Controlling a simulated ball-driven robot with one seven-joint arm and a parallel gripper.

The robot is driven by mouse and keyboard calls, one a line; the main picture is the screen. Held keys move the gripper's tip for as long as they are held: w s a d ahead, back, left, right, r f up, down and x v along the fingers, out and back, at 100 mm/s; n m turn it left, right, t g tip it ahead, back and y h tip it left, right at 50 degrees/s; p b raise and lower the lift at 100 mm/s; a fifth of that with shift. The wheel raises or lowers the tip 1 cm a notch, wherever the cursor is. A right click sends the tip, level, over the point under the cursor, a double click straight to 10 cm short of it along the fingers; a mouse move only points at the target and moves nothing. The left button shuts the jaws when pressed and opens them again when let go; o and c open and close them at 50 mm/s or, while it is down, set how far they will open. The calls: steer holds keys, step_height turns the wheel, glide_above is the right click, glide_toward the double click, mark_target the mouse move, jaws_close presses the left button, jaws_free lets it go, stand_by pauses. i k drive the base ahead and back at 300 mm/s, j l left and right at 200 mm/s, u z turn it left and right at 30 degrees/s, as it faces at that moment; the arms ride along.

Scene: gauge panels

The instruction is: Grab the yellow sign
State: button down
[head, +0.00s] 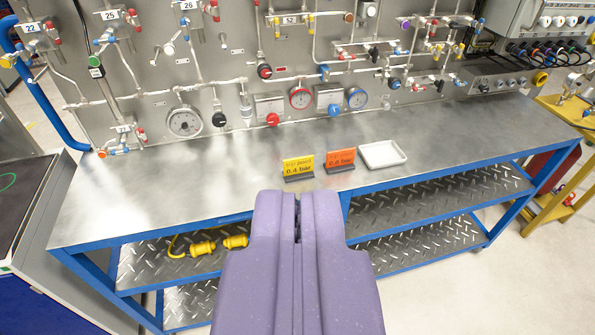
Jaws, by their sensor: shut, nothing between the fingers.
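The yellow sign (298,167) stands upright in a dark base on the grey metal bench top, near its front edge. It bears black text reading 0.4 bar. An orange sign (341,158) in a similar base stands just to its right. My purple gripper (298,200) is at the bottom middle, in front of the bench. Its two fingers are together with only a thin dark gap between them, and they hold nothing. In the picture the fingertips lie just below the yellow sign, apart from it.
A white tray (382,154) lies right of the orange sign. The bench top (190,175) is clear to the left. Behind stands a panel with pipes, valves and gauges (184,121). Blue-framed shelves below hold yellow connectors (203,248). A yellow stand (560,108) is at the right.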

mark_target(299, 169)
steer(key=i+l+u, duration=0.45)
steer(key=i+l, duration=0.2)
steer(key=i+l+u, duration=0.2)
steer(key=i+l, duration=0.25)
steer(key=i+l+u, duration=0.25)
steer(key=i+l, duration=0.15)
steer(key=i+l+u, duration=0.2)
steer(key=i+l, duration=0.15)
steer(key=l, duration=0.35)
